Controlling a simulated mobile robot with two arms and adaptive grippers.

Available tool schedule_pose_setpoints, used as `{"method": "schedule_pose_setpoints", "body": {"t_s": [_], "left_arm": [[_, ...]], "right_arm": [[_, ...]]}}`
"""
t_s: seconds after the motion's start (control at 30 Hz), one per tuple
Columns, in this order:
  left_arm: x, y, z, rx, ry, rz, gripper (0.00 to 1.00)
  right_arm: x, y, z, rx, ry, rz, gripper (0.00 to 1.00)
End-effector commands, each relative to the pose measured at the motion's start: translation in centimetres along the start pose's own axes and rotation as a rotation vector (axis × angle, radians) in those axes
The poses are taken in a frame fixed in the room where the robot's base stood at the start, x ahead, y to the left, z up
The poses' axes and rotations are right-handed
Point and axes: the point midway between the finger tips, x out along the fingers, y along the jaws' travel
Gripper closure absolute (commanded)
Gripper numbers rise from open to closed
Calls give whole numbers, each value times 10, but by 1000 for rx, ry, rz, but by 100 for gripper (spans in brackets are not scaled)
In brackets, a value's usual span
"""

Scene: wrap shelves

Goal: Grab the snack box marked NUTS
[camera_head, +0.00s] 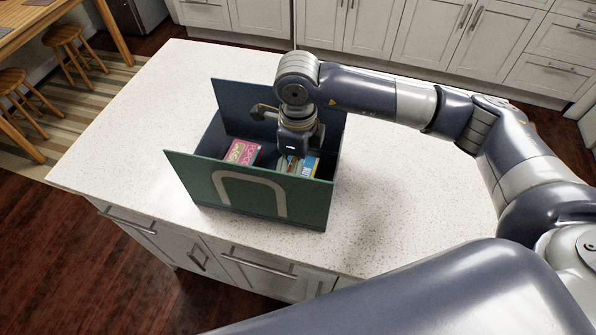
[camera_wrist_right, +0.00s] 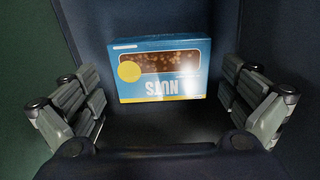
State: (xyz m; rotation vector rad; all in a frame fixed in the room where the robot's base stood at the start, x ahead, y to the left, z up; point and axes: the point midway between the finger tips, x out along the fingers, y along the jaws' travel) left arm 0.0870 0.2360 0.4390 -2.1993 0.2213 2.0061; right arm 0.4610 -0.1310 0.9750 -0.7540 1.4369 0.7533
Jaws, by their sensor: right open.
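That gripper points down into the bin. In the right wrist view my right gripper (camera_wrist_right: 163,82) is open and empty, with its fingers apart to the left and right of the box. I see no contact with the box. My left gripper is not in view.
The bin (camera_head: 188,178) has a green front wall with a pale arch and dark blue inner walls close around the gripper. A pink box (camera_head: 243,152) lies in its left part. The white speckled countertop (camera_head: 400,205) around it is clear.

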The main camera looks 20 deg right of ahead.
Motion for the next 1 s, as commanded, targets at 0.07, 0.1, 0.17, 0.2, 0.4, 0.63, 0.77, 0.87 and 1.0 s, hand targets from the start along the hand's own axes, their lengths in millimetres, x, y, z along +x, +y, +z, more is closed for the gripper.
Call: {"method": "schedule_pose_setpoints", "body": {"t_s": [0.07, 0.1, 0.17, 0.2, 0.4, 0.63, 0.77, 0.87, 1.0], "left_arm": [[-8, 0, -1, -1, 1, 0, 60], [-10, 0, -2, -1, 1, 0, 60], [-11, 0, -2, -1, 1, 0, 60], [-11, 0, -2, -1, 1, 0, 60], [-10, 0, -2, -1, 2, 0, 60], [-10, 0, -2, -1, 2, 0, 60], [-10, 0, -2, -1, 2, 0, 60], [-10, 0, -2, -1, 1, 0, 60], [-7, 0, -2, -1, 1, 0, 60]], "right_arm": [[9, 0, -1, 2, 3, 3, 0], [14, 0, -1, 2, 3, 2, 0], [20, 0, -1, 1, 1, 2, 0], [22, 0, 0, 0, 0, 0, 0], [25, 0, 0, 0, -1, -1, 0], [25, 0, 0, 0, -1, -1, 38], [25, 0, 0, 0, -1, -1, 39], [25, 0, 0, 0, -1, 0, 39], [20, -1, 0, 0, -2, -1, 39]]}}
